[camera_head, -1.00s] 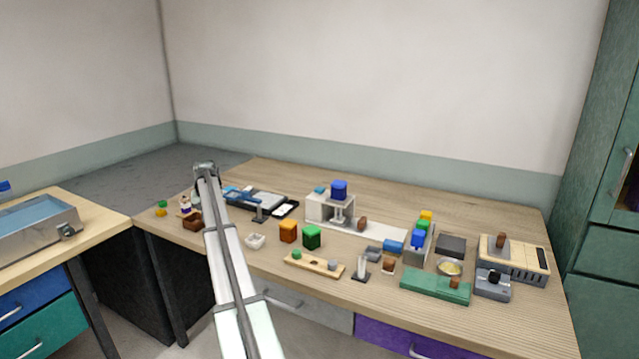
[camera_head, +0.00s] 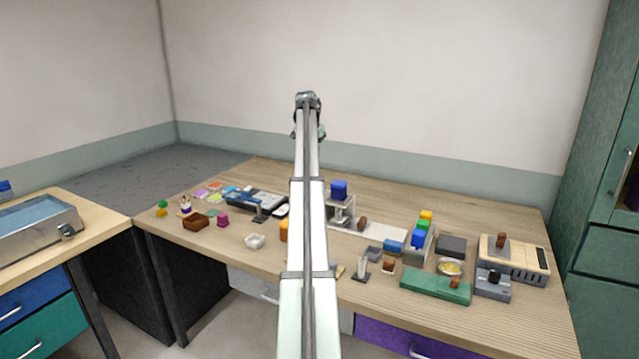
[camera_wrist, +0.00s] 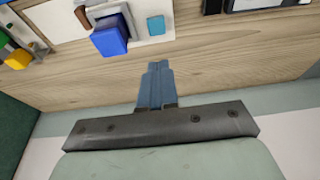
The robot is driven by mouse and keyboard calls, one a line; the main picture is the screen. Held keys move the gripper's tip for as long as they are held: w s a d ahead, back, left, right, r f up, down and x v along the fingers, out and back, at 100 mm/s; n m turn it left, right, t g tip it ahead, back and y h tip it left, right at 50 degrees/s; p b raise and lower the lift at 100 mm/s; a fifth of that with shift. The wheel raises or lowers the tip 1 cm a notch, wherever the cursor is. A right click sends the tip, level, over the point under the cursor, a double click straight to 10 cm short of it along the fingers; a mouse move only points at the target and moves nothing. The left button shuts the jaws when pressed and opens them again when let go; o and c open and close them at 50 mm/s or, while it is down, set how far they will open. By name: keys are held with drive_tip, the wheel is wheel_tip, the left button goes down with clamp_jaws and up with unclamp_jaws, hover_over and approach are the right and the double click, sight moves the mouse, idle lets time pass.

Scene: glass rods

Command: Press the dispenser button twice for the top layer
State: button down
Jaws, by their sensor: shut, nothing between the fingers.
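The dispenser (camera_head: 342,207) is a pale unit with a blue block (camera_head: 339,188) on top. It stands near the back middle of the table, its left part hidden behind my arm in the head view. My gripper (camera_wrist: 156,68) is shut and empty, raised above the table and apart from the dispenser. In the head view its fingers are hidden by my arm.
A white strip (camera_head: 385,232) runs right from the dispenser with a brown piece on it. Coloured blocks (camera_head: 418,238), a green board (camera_head: 435,284) and a beige device (camera_head: 515,258) stand to the right. A dark tray (camera_head: 256,202) lies left. The wall is behind.

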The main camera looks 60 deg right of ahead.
drive_tip(key=shift+s+d+r, duration=0.15)
drive_tip(key=shift+s+d, duration=0.05)
drive_tip(key=shift+s, duration=0.15)
drive_tip(key=x, duration=1.2)
drive_tip(key=shift+a+f, duration=0.3)
drive_tip(key=shift+f, duration=0.8)
